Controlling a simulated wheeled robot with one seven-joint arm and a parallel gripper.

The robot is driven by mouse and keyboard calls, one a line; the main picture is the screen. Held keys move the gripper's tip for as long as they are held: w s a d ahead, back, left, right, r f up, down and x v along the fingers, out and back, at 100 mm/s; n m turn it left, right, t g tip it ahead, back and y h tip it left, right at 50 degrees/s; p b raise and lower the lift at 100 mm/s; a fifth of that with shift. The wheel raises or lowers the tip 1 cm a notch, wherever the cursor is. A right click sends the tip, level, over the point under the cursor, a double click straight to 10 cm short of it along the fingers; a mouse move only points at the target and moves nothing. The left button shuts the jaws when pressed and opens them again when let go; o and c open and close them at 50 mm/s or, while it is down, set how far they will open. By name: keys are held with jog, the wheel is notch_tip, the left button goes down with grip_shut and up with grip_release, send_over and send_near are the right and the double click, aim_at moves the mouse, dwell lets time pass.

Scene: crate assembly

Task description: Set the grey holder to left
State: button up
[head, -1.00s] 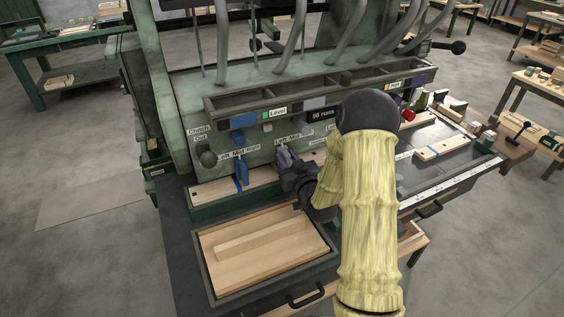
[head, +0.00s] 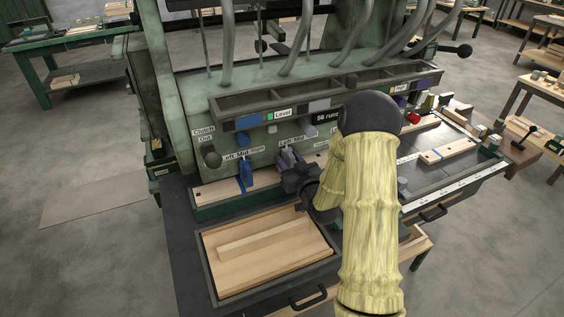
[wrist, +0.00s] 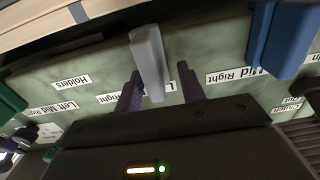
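The grey holder (wrist: 148,52) is a pale grey lever on the green machine front. In the wrist view, which is upside down, it covers the middle of its Left Mid Right label, so its exact setting is hard to tell. My gripper (wrist: 159,70) is open, with one dark finger on each side of the grey holder. A gap shows at the finger on the picture's right; whether the other finger touches is unclear. In the head view my gripper (head: 292,168) is at the grey holder, mostly hiding it.
A blue holder (head: 246,172) with its own label is to the left; it also shows in the wrist view (wrist: 285,40). A long divided trough (head: 300,97) runs above. A wooden-bottomed drawer (head: 212,270) is open below. A round dark knob (head: 212,157) is farther left.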

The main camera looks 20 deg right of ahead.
jog(key=shift+s+d, duration=0.2)
jog(key=shift+d, duration=0.05)
jog(key=shift+a, duration=0.1)
jog(key=shift+s+a, duration=0.1)
jog(key=shift+s, duration=0.15)
jog(key=s+d+p, duration=0.2)
jog(key=s+p, duration=0.9)
jog(key=s, duration=0.5)
jog(key=shift+s+d, duration=0.35)
jog(key=shift+s, duration=0.05)
dwell(0.3)
